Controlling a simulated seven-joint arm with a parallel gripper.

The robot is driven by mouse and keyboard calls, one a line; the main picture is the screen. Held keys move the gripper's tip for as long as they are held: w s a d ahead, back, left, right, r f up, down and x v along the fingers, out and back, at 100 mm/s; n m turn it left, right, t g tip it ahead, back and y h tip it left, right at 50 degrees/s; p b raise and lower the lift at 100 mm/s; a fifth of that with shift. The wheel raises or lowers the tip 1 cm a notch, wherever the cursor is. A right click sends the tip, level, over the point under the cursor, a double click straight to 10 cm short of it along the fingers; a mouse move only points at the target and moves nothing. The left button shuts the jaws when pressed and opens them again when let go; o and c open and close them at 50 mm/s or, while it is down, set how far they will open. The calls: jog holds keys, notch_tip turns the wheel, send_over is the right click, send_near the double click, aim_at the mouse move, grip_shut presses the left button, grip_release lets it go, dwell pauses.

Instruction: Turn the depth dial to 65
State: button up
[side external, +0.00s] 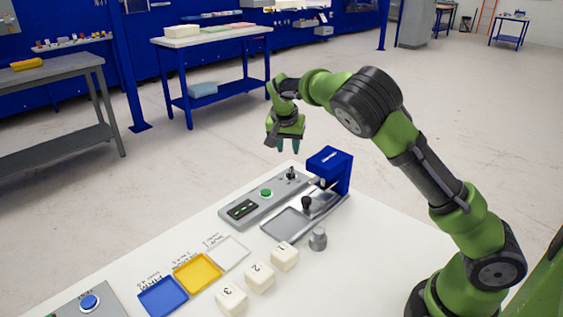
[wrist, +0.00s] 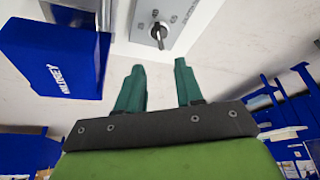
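The depth dial (side external: 291,174) is a small dark knob at the far end of the grey control panel (side external: 250,208). In the wrist view the dial (wrist: 158,32) shows as a pointed metal and black knob on the grey panel face.
A blue press head (side external: 330,168) stands right beside the dial; it also fills the wrist view's upper left (wrist: 55,50). The panel has a green button (side external: 266,193) and a dark display (side external: 242,209). Foam blocks (side external: 260,277) and colored trays (side external: 197,272) lie nearer.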

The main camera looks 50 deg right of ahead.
aim_at(291, 169)
jog(key=x, duration=1.1)
jog(key=shift+a, duration=0.1)
grip_shut()
